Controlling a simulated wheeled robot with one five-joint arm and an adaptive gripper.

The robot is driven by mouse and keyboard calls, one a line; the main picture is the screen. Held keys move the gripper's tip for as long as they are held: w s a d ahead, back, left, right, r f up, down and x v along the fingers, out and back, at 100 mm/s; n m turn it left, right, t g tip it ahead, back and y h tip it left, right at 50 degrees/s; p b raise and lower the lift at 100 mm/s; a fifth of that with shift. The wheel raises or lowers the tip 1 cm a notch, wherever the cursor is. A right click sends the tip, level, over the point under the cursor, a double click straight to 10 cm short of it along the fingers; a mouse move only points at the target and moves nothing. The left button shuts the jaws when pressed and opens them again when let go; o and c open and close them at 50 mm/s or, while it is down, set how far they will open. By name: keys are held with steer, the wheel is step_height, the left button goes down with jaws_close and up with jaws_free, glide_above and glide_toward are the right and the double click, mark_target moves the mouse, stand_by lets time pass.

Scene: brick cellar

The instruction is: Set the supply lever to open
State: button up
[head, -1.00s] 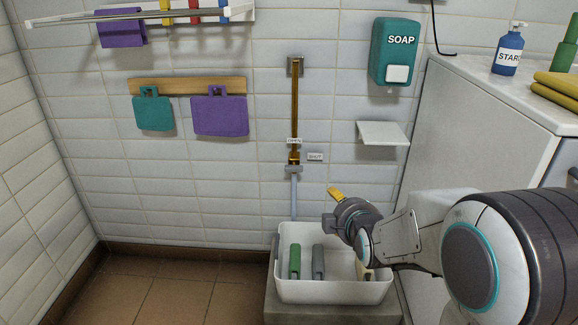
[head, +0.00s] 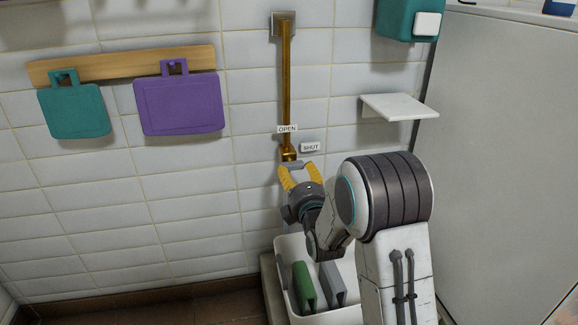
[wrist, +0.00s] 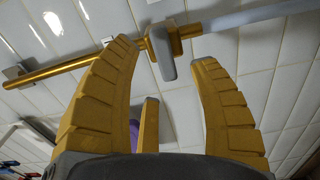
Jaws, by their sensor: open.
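The supply lever (head: 296,164) is a short grey handle on a brass valve at the lower end of a vertical brass pipe (head: 287,85). In the wrist view the lever (wrist: 163,55) sticks out across the pipe. An OPEN label (head: 287,129) sits above the valve on the pipe; a SHUT label (head: 310,147) is on its right. My gripper (head: 298,168) is open just below the valve, its yellow fingers pointing up. In the wrist view the lever lies between my fingertips (wrist: 164,54), with gaps on both sides. Contact is not visible.
A white tub (head: 278,268) with a green and a grey item stands below my arm. A white shelf (head: 399,107) and teal soap dispenser (head: 408,18) are at the right. Teal (head: 75,112) and purple (head: 179,104) boards hang at the left. A large pale cabinet (head: 500,130) is at right.

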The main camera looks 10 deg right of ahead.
mark_target(293, 166)
steer(key=shift+w+b, duration=0.5)
steer(key=shift+w, duration=2.25)
jaws_close()
